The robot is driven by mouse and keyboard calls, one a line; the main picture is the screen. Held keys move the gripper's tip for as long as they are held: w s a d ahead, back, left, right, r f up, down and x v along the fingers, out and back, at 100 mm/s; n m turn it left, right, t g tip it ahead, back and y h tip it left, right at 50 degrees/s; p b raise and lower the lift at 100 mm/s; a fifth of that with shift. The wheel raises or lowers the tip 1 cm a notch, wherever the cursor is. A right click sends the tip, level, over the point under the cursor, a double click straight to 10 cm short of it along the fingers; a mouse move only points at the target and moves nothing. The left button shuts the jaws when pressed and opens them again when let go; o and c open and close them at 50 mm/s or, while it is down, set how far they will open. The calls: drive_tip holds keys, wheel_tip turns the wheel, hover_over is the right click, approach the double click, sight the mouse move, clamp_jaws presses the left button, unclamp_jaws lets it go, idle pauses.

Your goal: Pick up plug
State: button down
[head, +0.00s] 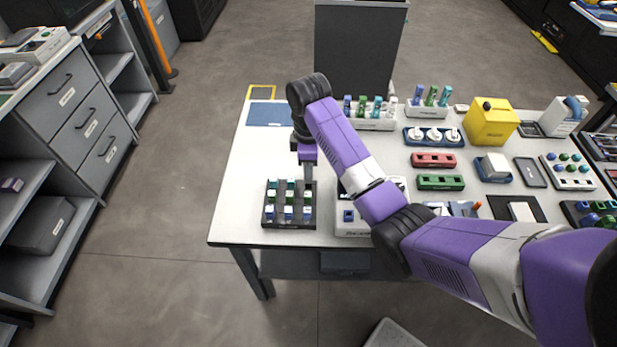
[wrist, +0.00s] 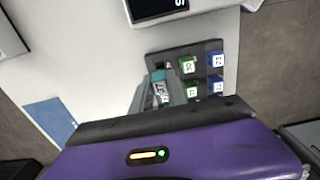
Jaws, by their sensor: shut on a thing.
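A dark rack (head: 290,224) stands on the near left part of the white table and holds rows of small teal, green and blue plugs. The rack (wrist: 222,46) also shows in the wrist view, with labelled green plugs (wrist: 188,64) and blue plugs (wrist: 215,58). My gripper (head: 306,181) is over the rack's far right corner, pointing down. In the wrist view my gripper (wrist: 160,98) has its grey fingers shut on a teal plug (wrist: 158,76) with a white label. The plug's lower end is hidden, so I cannot tell whether it is clear of the rack.
A white device (head: 350,228) stands just right of the rack, partly behind my arm.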

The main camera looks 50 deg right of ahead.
wheel_tip(320, 180, up, 10)
drive_tip(key=p, duration=0.6)
drive_tip(key=shift+d, duration=0.15)
drive_tip(key=shift+r, duration=2.35)
